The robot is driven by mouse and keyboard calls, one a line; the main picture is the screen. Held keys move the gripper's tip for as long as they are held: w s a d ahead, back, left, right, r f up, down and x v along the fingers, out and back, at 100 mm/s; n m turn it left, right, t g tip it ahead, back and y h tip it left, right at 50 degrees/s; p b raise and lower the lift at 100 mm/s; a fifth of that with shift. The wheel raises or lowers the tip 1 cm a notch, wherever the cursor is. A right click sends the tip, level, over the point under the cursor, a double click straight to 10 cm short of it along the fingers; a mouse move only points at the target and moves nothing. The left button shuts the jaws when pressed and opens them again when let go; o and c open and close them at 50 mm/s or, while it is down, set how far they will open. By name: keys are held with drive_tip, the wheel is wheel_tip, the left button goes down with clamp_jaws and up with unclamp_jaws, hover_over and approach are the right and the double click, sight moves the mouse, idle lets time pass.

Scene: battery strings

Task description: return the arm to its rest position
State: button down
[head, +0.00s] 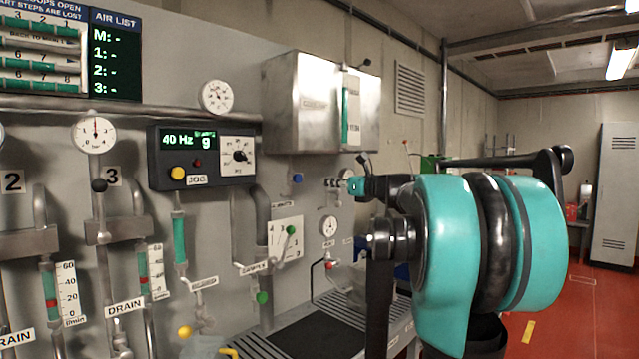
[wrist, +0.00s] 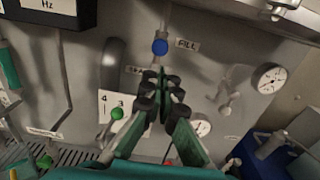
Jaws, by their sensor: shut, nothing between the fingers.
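My gripper (wrist: 163,92) shows in the wrist view with its dark fingertip pads together and nothing between them. It is in front of the grey panel, below a blue knob (wrist: 160,47) beside a "FILL" label. Whether it touches the panel is unclear. In the head view my gripper (head: 340,184) is small and partly hidden by my teal and black arm, which is raised at the right of the panel. The arm is bent, with its large teal joint near the camera.
The panel holds gauges (head: 215,96), a jog box (head: 203,157), a green knob (head: 292,230) and pipes. A metal box (head: 316,102) juts out above my gripper. A dark ribbed tray (head: 320,335) lies below. Red floor (head: 590,310) is open at the right, before a grey cabinet (head: 615,190).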

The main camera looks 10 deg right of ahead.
drive_tip(key=shift+s+d, duration=0.4)
drive_tip(key=shift+s, duration=0.2)
drive_tip(key=s+a+f+n+g+h, duration=0.1)
drive_tip(key=s+a+f+n+g, duration=0.3)
drive_tip(key=f, duration=0.6)
drive_tip(key=s+a+f+n+g+h, duration=0.1)
drive_tip(key=s+a+f+n, duration=0.1)
drive_tip(key=s+f+n, duration=0.6)
drive_tip(key=s+a+f+n+g+h, duration=0.1)
drive_tip(key=s+a+f+n+g, duration=0.15)
drive_tip(key=f, duration=1.05)
drive_tip(key=s+d+f+n+g+h, duration=0.1)
drive_tip(key=s+d+f+n+h, duration=0.2)
drive_tip(key=s+f+n, duration=0.4)
drive_tip(key=s+d+f+n+g+h, duration=0.2)
drive_tip(key=s+d+f+n+h, duration=0.2)
drive_tip(key=s+f+n, duration=0.3)
drive_tip(key=s+f, duration=0.5)
drive_tip(key=f, duration=0.3)
drive_tip(key=shift+s+d+f+h, duration=0.25)
drive_tip(key=shift+d+h, duration=0.05)
